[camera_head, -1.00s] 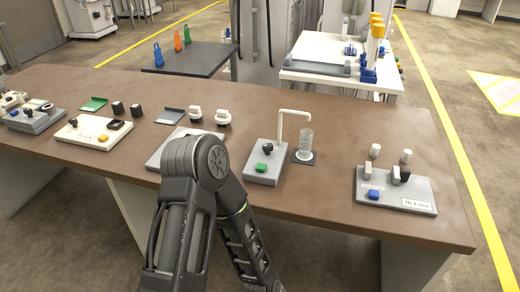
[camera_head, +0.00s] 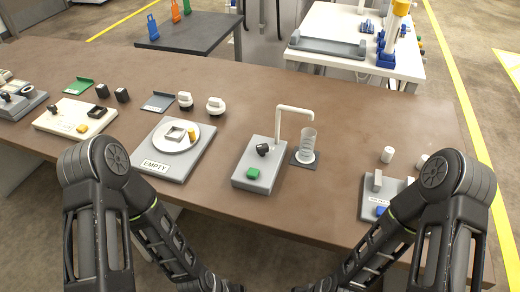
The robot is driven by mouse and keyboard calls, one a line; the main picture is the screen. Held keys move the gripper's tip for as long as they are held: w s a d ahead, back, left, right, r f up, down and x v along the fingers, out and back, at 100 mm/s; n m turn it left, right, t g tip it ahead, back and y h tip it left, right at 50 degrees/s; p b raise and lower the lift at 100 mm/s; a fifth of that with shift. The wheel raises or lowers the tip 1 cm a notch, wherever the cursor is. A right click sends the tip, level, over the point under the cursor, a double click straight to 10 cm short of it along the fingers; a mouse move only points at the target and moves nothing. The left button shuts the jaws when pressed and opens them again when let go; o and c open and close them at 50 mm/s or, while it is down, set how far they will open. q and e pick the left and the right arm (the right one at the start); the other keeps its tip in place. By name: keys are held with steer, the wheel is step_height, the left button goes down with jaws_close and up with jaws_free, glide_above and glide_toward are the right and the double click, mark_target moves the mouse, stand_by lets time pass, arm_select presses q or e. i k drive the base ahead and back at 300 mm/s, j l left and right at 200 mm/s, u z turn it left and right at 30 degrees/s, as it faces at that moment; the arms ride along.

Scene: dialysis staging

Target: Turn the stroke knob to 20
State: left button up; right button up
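A grey box (camera_head: 250,181) with a black knob (camera_head: 262,150) and a green button (camera_head: 253,173) stands mid-table. A white bent spout (camera_head: 294,110) rises from its back over a clear graduated cylinder (camera_head: 306,147) on a dark pad. The black knob is the likely stroke knob, but no scale or number is readable on it. Both of my arms are in view with elbows raised at the table's front edge, forearms running down toward the bottom centre. My grippers are below the picture and nothing shows them touching the box.
Left of the box is a grey unit (camera_head: 194,163) labelled EMPTY with a round plate. Further left are a cream unit (camera_head: 52,121) and dark blocks. My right arm partly covers a grey unit (camera_head: 373,192) at right. Bare brown tabletop (camera_head: 345,115) lies behind the cylinder.

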mark_target(262, 148)
steer(key=z, duration=0.25)
steer(key=k+j+z, duration=0.15)
steer(key=j+z, duration=0.15)
steer(key=z, duration=0.15)
steer(key=k+j+z, duration=0.15)
steer(key=j+z, duration=0.15)
steer(key=z, duration=0.15)
steer(key=k+j+z, duration=0.2)
steer(key=z, duration=0.25)
steer(key=k+j, duration=0.2)
steer(key=k, duration=0.2)
steer(key=k+j+z, duration=0.15)
steer(key=k, duration=0.2)
